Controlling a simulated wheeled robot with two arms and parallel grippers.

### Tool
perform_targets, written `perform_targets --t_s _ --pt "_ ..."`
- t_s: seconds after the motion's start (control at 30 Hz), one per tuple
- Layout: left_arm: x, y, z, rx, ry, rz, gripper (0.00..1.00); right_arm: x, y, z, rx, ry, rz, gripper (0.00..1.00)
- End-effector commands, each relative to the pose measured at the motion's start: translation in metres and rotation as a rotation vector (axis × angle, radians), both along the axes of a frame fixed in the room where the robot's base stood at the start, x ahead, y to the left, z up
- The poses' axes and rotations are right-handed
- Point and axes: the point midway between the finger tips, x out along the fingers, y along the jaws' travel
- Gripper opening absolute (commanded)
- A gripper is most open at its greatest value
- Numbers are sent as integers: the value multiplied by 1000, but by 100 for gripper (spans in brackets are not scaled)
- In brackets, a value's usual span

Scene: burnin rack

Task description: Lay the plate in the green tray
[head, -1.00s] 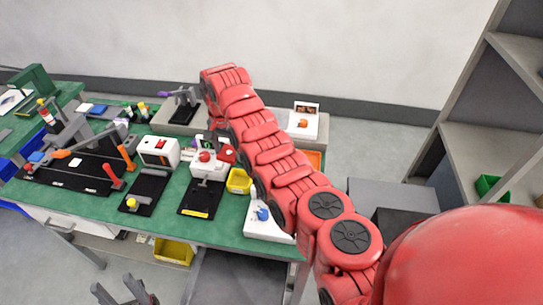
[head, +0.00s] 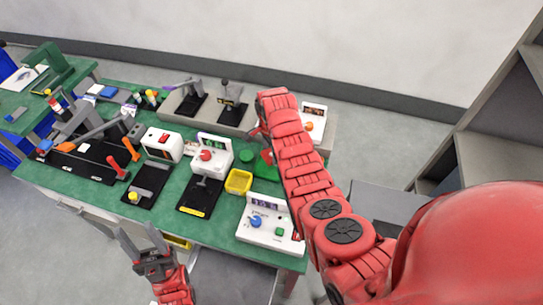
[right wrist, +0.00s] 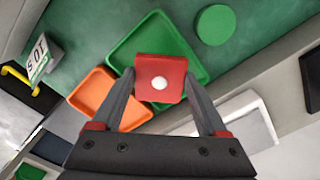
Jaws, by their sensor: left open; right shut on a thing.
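A square red plate with a white dot (right wrist: 150,66) is between the fingers of my right gripper (right wrist: 159,76) in the right wrist view. The gripper is shut on it. The plate appears over the green tray (right wrist: 148,38) and covers part of its floor; I cannot tell the height between them. In the head view the red plate (head: 267,156) shows beside my right arm, which hides most of the tray area. My left gripper (head: 108,218) is open and empty, in front of the bench's near edge.
An orange tray (right wrist: 92,92) adjoins the green tray. A green disc (right wrist: 215,26) lies on the bench on the other side. A yellow bin (head: 238,181), a white dial unit (head: 265,228) and a white device with a red knob (head: 212,155) stand nearby.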

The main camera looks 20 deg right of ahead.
Motion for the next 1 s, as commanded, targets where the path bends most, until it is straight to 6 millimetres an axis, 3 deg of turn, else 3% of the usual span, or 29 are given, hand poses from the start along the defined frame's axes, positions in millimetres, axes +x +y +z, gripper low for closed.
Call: perform_targets --t_s 0.23,0.53,0.97,1.0 --pt "0 0 5 0 0 0 50 0 0 -11 1 2 0 22" --pt "0 0 10 0 0 0 50 -1 -1 -39 -1 3 0 22" --pt "0 0 5 0 0 0 50 1 0 -46 -1 -2 1 22" --pt "0 0 5 0 0 0 50 1 0 -46 -1 -2 1 78"
